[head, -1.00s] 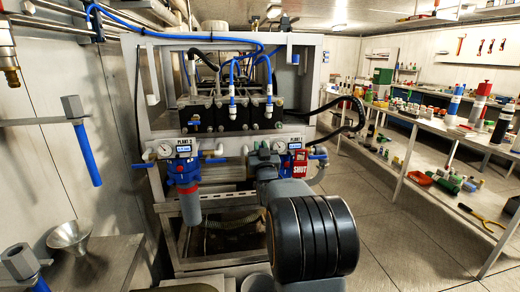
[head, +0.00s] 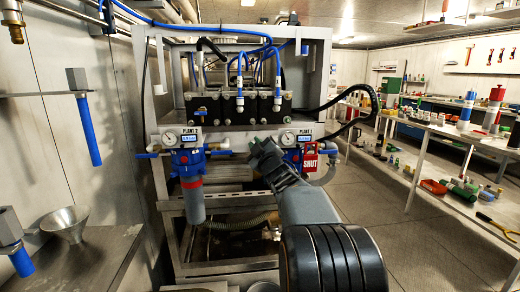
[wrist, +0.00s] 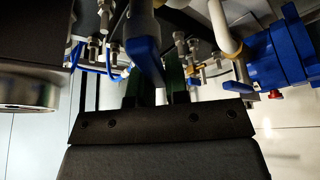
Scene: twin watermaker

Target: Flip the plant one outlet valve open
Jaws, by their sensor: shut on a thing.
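The plant 1 unit (head: 293,156) stands at the right of the rack's front, a blue housing with a gauge (head: 287,138) and a red tag reading SHUT (head: 309,160). My gripper (head: 258,146) is at its left side, and my wrist hides part of the valve there. In the wrist view, my gripper (wrist: 156,92) has dark green fingers shut on a blue valve lever (wrist: 145,55). A blue housing (wrist: 280,55) shows to the right of it. The head view does not show the lever in my gripper clearly.
The plant 2 unit (head: 188,160) is to the left, with its own gauge and blue levers. Hoses and fittings hang above. A steel counter with a funnel (head: 65,222) is at left; a loaded bench (head: 450,130) stands at right. Floor between is clear.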

